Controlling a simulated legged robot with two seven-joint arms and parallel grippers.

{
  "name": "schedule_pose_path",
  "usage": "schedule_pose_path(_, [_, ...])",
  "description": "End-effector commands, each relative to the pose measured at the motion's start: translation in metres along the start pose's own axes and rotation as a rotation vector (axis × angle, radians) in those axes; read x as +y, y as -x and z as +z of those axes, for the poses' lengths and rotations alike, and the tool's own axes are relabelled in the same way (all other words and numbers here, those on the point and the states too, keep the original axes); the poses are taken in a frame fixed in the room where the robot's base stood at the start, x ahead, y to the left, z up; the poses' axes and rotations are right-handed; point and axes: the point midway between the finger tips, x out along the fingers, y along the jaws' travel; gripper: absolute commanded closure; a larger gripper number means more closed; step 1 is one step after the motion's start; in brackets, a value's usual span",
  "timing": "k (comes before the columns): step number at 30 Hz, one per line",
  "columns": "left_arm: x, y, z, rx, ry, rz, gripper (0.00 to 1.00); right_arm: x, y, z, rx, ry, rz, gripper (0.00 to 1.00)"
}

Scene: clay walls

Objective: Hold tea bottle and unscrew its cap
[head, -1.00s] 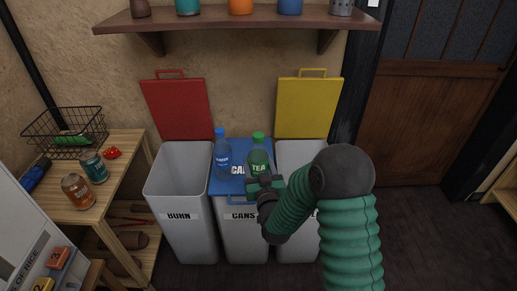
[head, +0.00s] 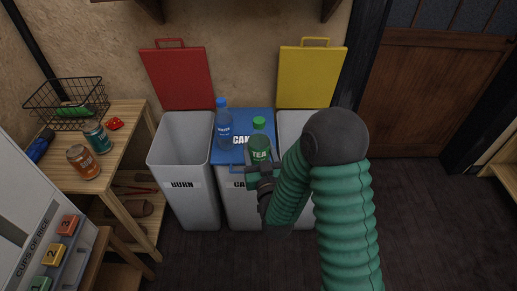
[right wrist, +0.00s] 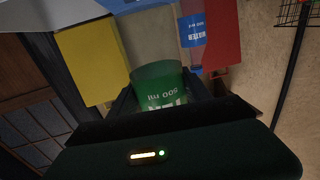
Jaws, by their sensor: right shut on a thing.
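The green tea bottle (head: 260,148) with a green cap (head: 259,122) is upright in front of the blue lid in the head view. My right gripper (head: 262,170) is shut on its lower body. The cap is free of any gripper. In the right wrist view the bottle (right wrist: 158,78) sits between the fingers of my right gripper (right wrist: 160,100), with part of its label showing. Whether its base touches anything is hidden by the gripper. My left gripper is not in view.
A blue-capped water bottle (head: 223,128) stands on the blue lid (head: 256,124) of the middle bin. Bins with raised red (head: 178,78) and yellow (head: 310,78) lids flank it. A wooden table (head: 120,150) with cans is at left. The floor at right is clear.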

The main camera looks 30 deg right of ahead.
Motion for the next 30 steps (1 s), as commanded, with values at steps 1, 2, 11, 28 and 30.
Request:
schedule_pose_path(1, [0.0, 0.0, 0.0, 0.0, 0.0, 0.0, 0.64, 0.0, 0.0, 0.0, 0.0, 0.0, 0.0, 0.96])
schedule_pose_path(2, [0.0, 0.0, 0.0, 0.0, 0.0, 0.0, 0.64, 0.0, 0.0, 0.0, 0.0, 0.0, 0.0, 1.0])
schedule_pose_path(11, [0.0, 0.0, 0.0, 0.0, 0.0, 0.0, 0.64, 0.0, 0.0, 0.0, 0.0, 0.0, 0.0, 1.0])
schedule_pose_path(28, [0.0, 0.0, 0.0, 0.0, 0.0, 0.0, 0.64, -0.091, 0.054, 0.093, -0.01, 0.016, -0.337, 1.0])
schedule_pose_path(30, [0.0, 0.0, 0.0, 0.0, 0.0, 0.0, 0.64, -0.099, 0.063, 0.101, -0.007, 0.006, -0.366, 1.0])
